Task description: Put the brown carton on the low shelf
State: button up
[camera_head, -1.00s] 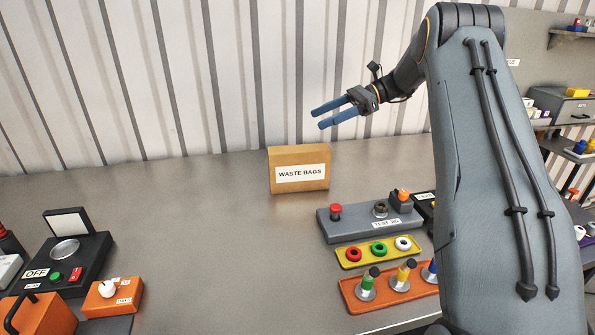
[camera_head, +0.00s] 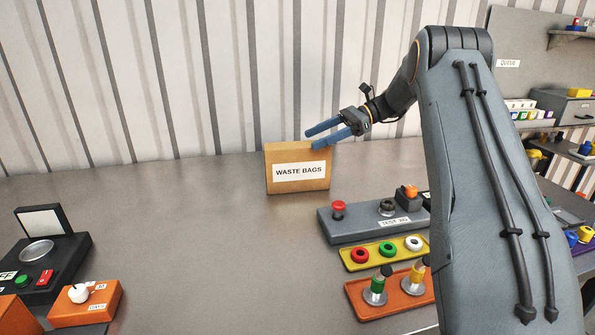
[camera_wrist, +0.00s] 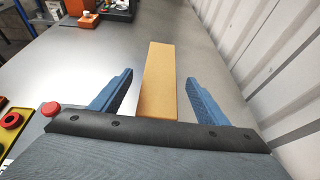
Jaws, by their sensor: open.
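The brown carton (camera_head: 284,155), with a white "WASTE BAGS" label, stands upright on the grey worktop near the corrugated wall. My gripper (camera_head: 312,139) is open at the top right of the carton, with blue fingers pointing left. In the wrist view the carton's narrow top (camera_wrist: 162,65) shows between the two spread fingers, with a gap on each side. Shelving stands at the right edge in the head view, with a high wall shelf (camera_head: 574,39) and lower levels partly hidden by my arm. I cannot tell which is the low shelf.
Right of the carton are a grey test block (camera_head: 345,228), a yellow tray of rings (camera_head: 362,262) and an orange tray of pegs (camera_head: 362,300). A black device (camera_head: 62,262) and an orange dial box (camera_head: 90,305) sit at left. The worktop's middle is clear.

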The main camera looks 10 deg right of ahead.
aim_at(300, 144)
jog(key=p+x, duration=0.3)
jog(key=x, duration=0.4)
jog(key=shift+d, duration=0.1)
grip_shut()
